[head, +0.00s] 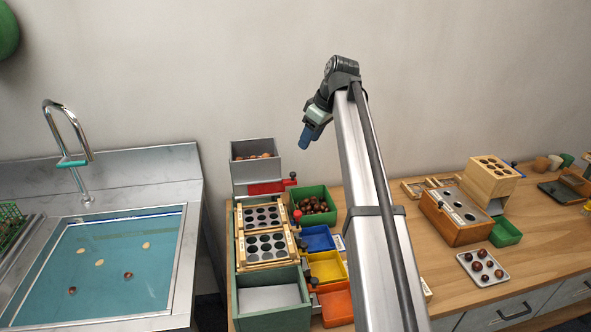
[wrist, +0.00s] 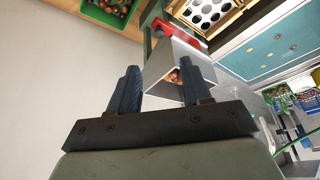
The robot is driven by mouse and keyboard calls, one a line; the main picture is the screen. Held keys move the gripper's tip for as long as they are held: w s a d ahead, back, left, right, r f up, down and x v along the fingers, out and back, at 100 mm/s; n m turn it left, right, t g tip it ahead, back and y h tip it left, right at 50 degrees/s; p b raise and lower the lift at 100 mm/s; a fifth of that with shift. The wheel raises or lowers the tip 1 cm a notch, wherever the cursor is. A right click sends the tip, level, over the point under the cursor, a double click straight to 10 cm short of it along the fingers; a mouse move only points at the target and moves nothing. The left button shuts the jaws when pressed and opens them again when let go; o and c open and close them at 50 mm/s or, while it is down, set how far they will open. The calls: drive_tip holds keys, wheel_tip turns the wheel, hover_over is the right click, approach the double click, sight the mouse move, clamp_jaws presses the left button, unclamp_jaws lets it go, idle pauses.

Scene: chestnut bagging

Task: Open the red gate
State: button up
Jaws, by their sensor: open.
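The red gate (head: 266,187) is a flat red piece at the lower front of a grey hopper (head: 254,163), with a dark-topped red knob (head: 293,176) at its right end. The hopper holds chestnuts. In the wrist view the red gate (wrist: 185,42) shows beyond the hopper (wrist: 168,68), partly cut off by its wall. My gripper (head: 306,140) is raised in the air to the right of and above the hopper, apart from the gate. In the wrist view its two blue fingers (wrist: 158,78) stand apart with nothing between them.
A green bin of chestnuts (head: 315,203) stands right of the gate. Hole trays (head: 264,232) and blue (head: 317,239), yellow (head: 326,267) and orange (head: 337,306) bins lie in front. A water-filled sink (head: 115,268) is at left. The air around my gripper is clear.

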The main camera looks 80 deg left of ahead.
sight(293, 173)
drive_tip(key=x, duration=1.3)
drive_tip(key=shift+f, duration=0.3)
clamp_jaws()
